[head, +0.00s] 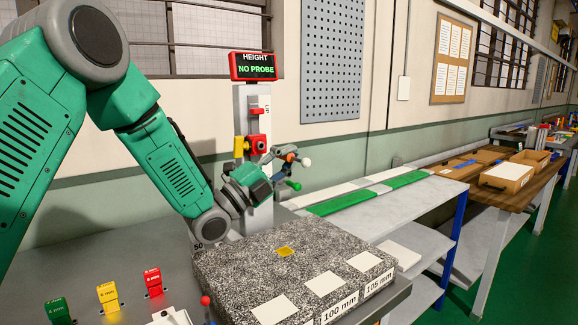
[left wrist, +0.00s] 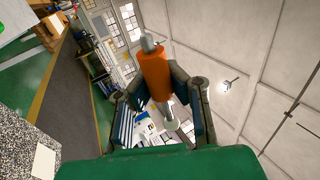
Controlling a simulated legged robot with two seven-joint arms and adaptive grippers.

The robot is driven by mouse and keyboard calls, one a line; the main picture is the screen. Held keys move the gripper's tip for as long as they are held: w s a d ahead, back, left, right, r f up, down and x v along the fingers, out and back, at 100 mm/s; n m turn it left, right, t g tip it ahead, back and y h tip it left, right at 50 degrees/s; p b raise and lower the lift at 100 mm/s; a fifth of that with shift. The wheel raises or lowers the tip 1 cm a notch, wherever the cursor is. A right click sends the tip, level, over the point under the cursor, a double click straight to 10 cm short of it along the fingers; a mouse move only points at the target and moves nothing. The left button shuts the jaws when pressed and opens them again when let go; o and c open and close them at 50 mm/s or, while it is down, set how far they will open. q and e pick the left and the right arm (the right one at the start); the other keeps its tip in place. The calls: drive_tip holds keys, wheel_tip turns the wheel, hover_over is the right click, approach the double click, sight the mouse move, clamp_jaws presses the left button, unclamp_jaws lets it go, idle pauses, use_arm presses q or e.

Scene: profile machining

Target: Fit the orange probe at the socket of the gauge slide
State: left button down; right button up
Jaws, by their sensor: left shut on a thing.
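The orange probe (left wrist: 155,72) is held between the fingers of my left gripper (left wrist: 162,108). In the left wrist view its metal stem points up and its pale ball end points down between the fingers. In the head view my left gripper (head: 282,163) is shut, just right of the gauge column and apart from the slide; only a small bit of the probe (head: 291,157) shows. The gauge slide (head: 257,144) is a red block with a dark round feature and a yellow part at its left. Its socket is not clearly visible. My right gripper is out of view.
The gauge column (head: 262,212) carries a display (head: 254,67) reading "HEIGHT NO PROBE". Red, yellow (head: 107,296) and green tags stand at front left.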

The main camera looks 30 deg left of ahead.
use_arm(q)
drive_tip(key=shift+s+d+r, duration=0.15)
drive_tip(key=shift+s+r, duration=0.15)
drive_tip(key=shift+w+f+b, duration=0.15)
drive_tip(key=shift+f+b, duration=0.1)
drive_tip(key=shift+b, duration=0.35)
drive_tip(key=shift+w+a+b, duration=0.2)
drive_tip(key=shift+a+b, duration=0.2)
drive_tip(key=shift+a, duration=0.25)
drive_tip(key=shift+w+a+b, duration=0.2)
drive_tip(key=shift+a+b, duration=0.15)
drive_tip(key=shift+a, duration=0.3)
drive_tip(key=shift+w+a+r+b, duration=0.15)
drive_tip(key=shift+w+a, duration=0.1)
drive_tip(key=shift+a, duration=0.3)
drive_tip(key=shift+w+a+f+b, duration=0.15)
drive_tip(key=shift+w+a, duration=0.1)
drive_tip(key=shift+a, duration=0.3)
drive_tip(key=shift+r, duration=0.1)
drive_tip(key=shift+r+t+b, duration=0.1)
drive_tip(key=shift+t+b, duration=0.2)
drive_tip(key=shift+b, duration=0.25)
drive_tip(key=shift+b, duration=0.45)
